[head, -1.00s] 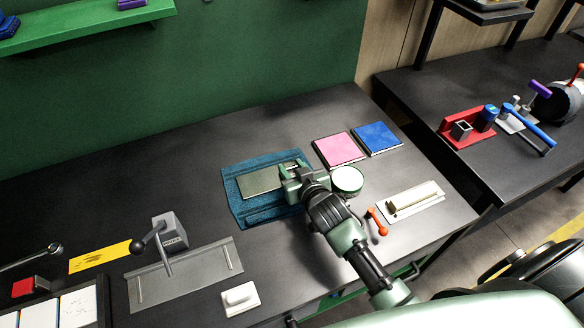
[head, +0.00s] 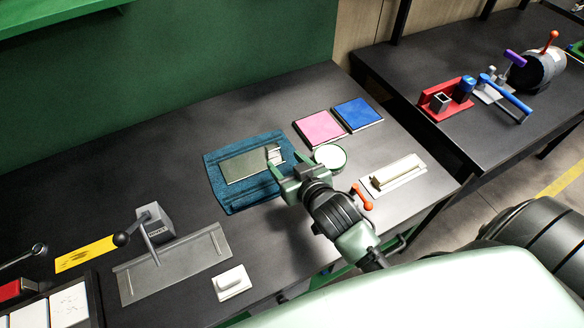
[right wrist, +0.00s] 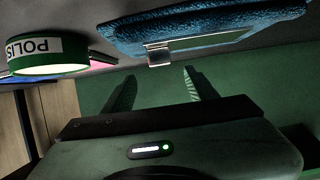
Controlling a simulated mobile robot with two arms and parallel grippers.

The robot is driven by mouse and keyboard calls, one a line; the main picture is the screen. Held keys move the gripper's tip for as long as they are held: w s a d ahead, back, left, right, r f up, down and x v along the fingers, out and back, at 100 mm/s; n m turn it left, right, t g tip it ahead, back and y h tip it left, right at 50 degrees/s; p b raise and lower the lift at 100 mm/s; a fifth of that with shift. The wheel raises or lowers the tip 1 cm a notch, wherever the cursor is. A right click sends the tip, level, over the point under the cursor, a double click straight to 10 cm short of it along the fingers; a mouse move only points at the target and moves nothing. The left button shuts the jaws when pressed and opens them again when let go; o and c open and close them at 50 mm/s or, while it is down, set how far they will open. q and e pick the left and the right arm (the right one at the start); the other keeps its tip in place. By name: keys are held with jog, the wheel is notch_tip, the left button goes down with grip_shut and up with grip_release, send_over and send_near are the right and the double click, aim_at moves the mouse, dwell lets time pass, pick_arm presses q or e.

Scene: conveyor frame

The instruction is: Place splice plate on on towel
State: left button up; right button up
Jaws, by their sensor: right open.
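The splice plate (head: 248,166) is a flat grey metal plate lying on the blue towel (head: 222,196), with a small bright raised piece at its right end. In the right wrist view the plate's end (right wrist: 158,54) shows at the edge of the towel (right wrist: 125,38). My right gripper (head: 276,165) is open and empty, with its fingers apart just right of the plate's right end. In the right wrist view its two fingers (right wrist: 160,88) are spread with nothing between them. My left gripper is not in view.
A round green polish tin (head: 330,157) stands close to the right of my right gripper. Pink (head: 319,129) and blue (head: 358,114) pads lie behind it. A cream block on a white base (head: 394,176) and a red-handled tool (head: 361,198) lie to the right.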

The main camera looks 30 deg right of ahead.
jog(key=shift+v, duration=1.7)
jog(key=shift+w, duration=0.1)
